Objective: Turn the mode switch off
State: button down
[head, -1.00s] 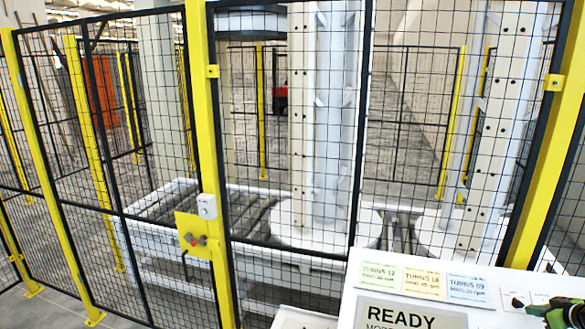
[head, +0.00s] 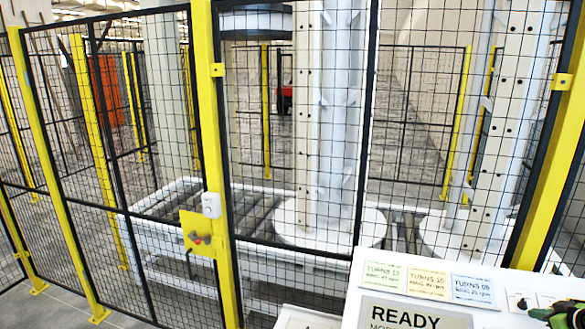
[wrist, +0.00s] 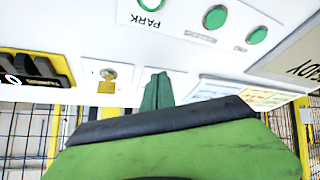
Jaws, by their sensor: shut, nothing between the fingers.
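The white control panel (head: 420,290) is at the lower right of the head view. The wrist view shows its face upside down. A small keyed switch (wrist: 107,75) on a yellowish plate sits there, left of my fingers. A black rotary control (wrist: 32,70) with a white 0 and yellow marking is at the left edge. I cannot tell which of these is the mode switch. My gripper (wrist: 158,91) is shut and empty, its dark green fingertips near the panel and apart from both controls in the picture. In the head view my gripper (head: 560,313) is partly cut off at the lower right.
Green buttons (wrist: 214,17) and a PARK label (wrist: 149,12) are on the panel. Turns cards (head: 428,281) and a READY display (head: 415,315) are left of my gripper. A yellow-and-black mesh fence (head: 215,130) stands beyond, with a roller conveyor (head: 270,210) behind it.

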jog(key=shift+s+d+f, duration=0.1)
jog(key=shift+s, duration=0.2)
notch_tip(320, 180, up, 6)
jog(key=s+p, duration=0.2)
jog(key=p, duration=0.3)
jog(key=shift+s+a+f, duration=0.2)
jog(key=shift+a+f, duration=0.05)
jog(key=shift+a, duration=0.1)
